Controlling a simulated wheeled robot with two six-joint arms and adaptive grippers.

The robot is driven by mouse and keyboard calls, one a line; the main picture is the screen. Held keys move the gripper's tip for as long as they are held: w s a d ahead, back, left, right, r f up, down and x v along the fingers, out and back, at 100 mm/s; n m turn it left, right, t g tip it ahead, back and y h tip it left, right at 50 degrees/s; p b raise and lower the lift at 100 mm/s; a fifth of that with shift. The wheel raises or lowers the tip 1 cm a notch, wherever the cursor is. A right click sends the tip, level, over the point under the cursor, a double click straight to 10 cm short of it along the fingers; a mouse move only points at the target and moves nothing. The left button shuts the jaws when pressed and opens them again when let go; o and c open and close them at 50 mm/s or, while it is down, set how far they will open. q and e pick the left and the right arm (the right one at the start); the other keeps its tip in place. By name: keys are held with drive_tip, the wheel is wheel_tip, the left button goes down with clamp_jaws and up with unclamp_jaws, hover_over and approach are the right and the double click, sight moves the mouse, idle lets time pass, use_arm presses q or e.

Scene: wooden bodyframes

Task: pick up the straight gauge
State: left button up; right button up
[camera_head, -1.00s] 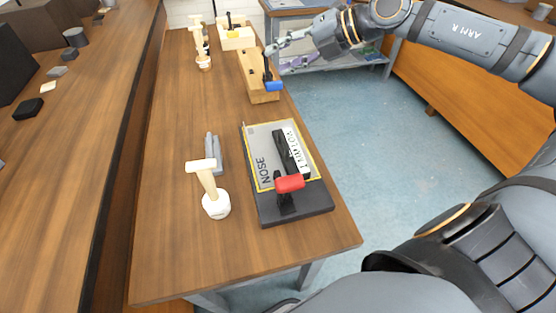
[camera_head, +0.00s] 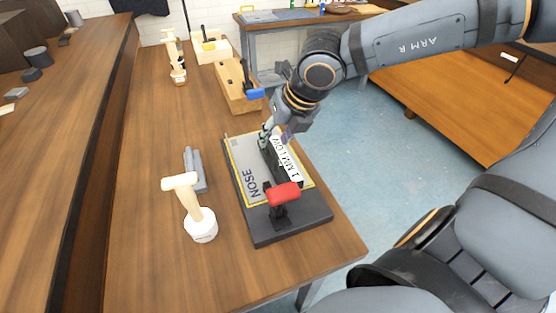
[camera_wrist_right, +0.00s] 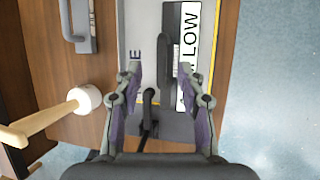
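No part is named as the straight gauge; I cannot tell which it is. A grey bar with a handle (camera_head: 195,170) lies on the bench left of the plate; it shows at upper left in the right wrist view (camera_wrist_right: 80,25). A dark bar with a white "LOW" label (camera_head: 285,162) lies on the grey "NOSE" plate (camera_head: 243,155); it shows upper centre in the wrist view (camera_wrist_right: 187,50). My right gripper (camera_head: 268,135) is above the plate's far end. In the wrist view its fingers (camera_wrist_right: 162,85) are apart with nothing gripped. My left gripper is out of view.
A red-handled clamp (camera_head: 282,195) stands at the plate's near end. A white-headed mallet (camera_head: 198,222) stands left of it. A wooden block with a blue-handled clamp (camera_head: 236,92) is farther back. Bare bench lies in front and at left.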

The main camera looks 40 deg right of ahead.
sight(272, 145)
drive_tip(key=x, duration=0.5)
drive_tip(key=shift+f, duration=0.1)
clamp_jaws()
idle(0.3)
